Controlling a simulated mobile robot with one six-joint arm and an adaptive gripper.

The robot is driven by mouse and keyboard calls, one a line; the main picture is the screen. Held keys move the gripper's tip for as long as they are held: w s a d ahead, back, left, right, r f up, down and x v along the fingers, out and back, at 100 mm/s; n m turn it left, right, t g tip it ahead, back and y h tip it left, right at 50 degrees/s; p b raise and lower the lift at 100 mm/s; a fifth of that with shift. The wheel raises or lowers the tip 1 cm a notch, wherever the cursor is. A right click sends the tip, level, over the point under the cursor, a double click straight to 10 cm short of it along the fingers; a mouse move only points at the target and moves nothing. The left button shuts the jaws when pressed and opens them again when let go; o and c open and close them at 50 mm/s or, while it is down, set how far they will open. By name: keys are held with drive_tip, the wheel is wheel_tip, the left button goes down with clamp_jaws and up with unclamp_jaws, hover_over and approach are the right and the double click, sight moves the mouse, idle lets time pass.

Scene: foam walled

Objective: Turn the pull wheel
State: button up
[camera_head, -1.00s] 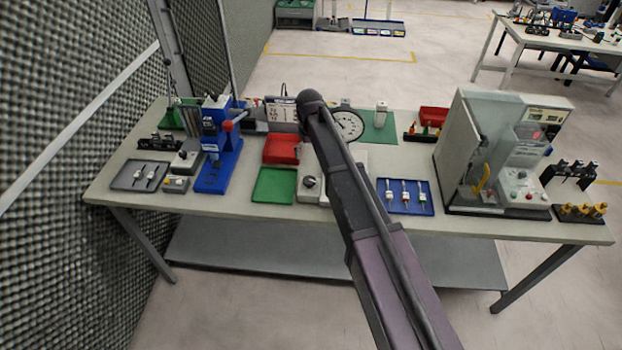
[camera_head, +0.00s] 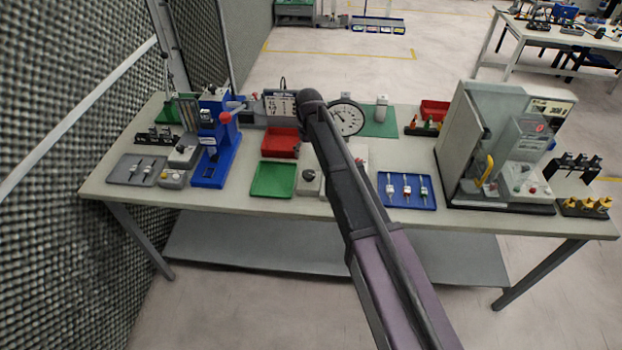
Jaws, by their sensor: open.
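My arm rises from the lower right to a dark rounded joint above the middle of the bench. My gripper does not show.
The workbench (camera_head: 240,207) also holds a blue press (camera_head: 216,150) with a red-knobbed lever, green (camera_head: 273,179) and red trays, a blue tray (camera_head: 407,203) of small parts and a large grey machine (camera_head: 500,140) at right. A dark foam wall (camera_head: 70,150) bounds the left. Floor in front is clear.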

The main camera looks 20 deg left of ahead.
sight(309, 173)
drive_tip(key=shift+f+b, duration=5.15)
drive_tip(key=shift+f, duration=0.3)
drive_tip(key=c, duration=1.1)
